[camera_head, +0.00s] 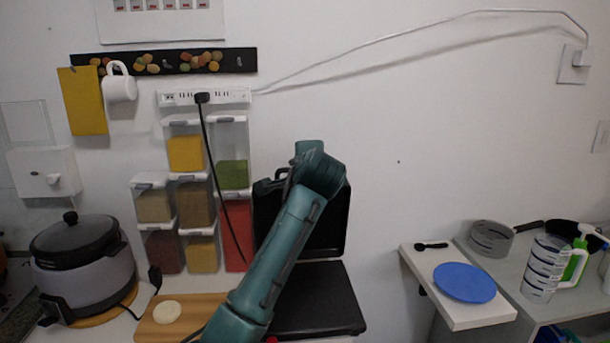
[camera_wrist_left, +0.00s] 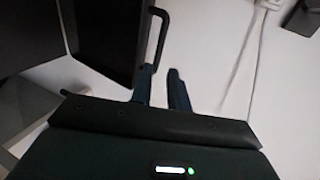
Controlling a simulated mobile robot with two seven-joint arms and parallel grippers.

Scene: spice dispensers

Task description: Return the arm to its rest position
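My left arm (camera_head: 275,260) is blue-green and reaches up from the bottom of the head view, bending at the top in front of the black appliance (camera_head: 318,305). Its gripper is mostly hidden there behind the wrist. In the left wrist view the left gripper (camera_wrist_left: 161,71) has its two fingers apart with nothing between them. A black handle (camera_wrist_left: 158,35) on a dark panel (camera_wrist_left: 103,35) is close to the left-hand finger; I cannot tell if they touch. My right gripper is in neither view.
The appliance's lid (camera_head: 325,235) stands open against the wall. Clear spice dispensers (camera_head: 195,205) hang left of the arm. A cooker (camera_head: 85,265) and a wooden board (camera_head: 200,308) are at lower left. A blue plate (camera_head: 464,282) lies on the right shelf. The wall upper right is mostly free.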

